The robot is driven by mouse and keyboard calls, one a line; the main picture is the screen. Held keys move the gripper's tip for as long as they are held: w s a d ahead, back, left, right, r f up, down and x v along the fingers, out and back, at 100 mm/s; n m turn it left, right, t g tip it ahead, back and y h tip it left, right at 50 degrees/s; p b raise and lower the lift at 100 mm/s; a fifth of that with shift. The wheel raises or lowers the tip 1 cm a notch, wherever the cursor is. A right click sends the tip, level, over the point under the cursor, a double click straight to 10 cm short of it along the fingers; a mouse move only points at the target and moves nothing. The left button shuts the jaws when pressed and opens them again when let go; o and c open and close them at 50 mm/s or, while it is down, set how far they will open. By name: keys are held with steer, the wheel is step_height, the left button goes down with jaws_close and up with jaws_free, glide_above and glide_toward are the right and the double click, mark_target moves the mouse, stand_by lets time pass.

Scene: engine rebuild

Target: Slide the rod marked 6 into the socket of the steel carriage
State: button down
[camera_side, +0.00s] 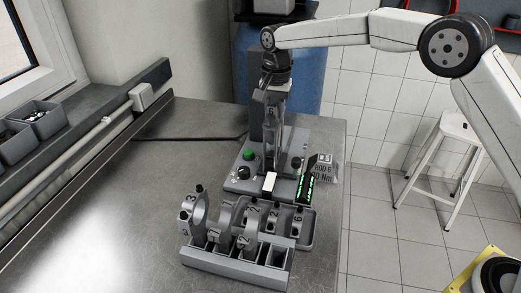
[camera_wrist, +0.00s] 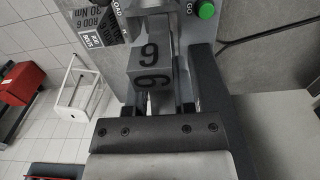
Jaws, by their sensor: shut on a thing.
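My gripper (camera_side: 272,135) points down over the grey test machine (camera_side: 236,183) and is shut. In the wrist view a grey metal block with two dark digits, the rod (camera_wrist: 151,66), sits between my gripper's fingers (camera_wrist: 158,92). The digits look like a 6 or a 9 from this angle.
A rack (camera_side: 238,268) of numbered metal parts stands in front of the machine. A green button (camera_side: 249,154), a display with green digits (camera_side: 307,185) and a label reading ROD 6 (camera_side: 323,171) are near the gripper. The bench (camera_side: 115,220) is clear on the left.

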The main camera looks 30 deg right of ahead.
steer(key=shift+f, duration=3.05)
stand_by(3.3)
steer(key=shift+c, duration=1.8)
jaws_free()
steer(key=o, duration=0.4)
steer(key=shift+f, duration=0.1)
steer(key=shift+c, duration=0.2)
steer(key=shift+s, duration=0.1)
